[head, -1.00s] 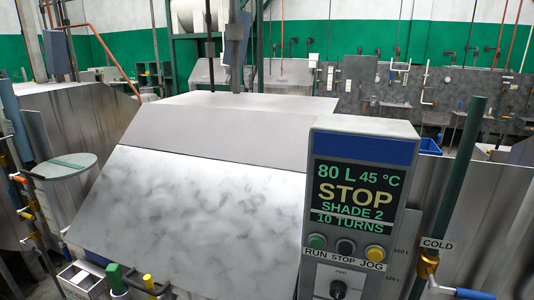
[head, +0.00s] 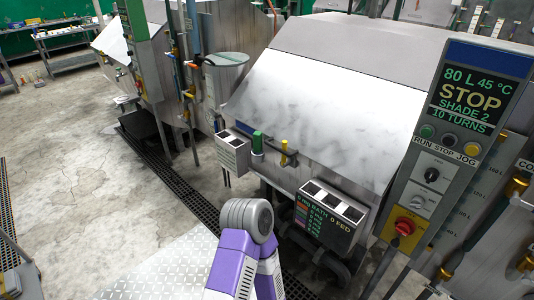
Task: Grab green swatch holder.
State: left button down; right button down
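A small upright green piece (head: 257,143) stands at the front edge of the grey drum machine (head: 325,100), just right of a small pale slotted box (head: 233,152). I cannot tell whether it is the green swatch holder or a valve handle, and no other clear swatch holder shows. One of my arms, purple and white with a grey round joint, shows at the bottom middle, below and in front of the green piece. No gripper fingers show, so both grippers are out of view.
A dark slotted box with a display (head: 322,215) is fixed low on the machine. A control panel reading STOP (head: 455,125) stands at the right. A round-topped tank (head: 225,85) and pipes are left of the machine. The concrete floor (head: 75,185) at left is open.

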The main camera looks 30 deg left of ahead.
aim_at(257, 136)
jog(key=z, duration=0.8)
jog(key=i, duration=0.65)
jog(key=u, duration=2.35)
jog(key=i, duration=0.5)
jog(key=u, duration=1.25)
jog(key=i, duration=2.4)
jog(key=z, duration=1.95)
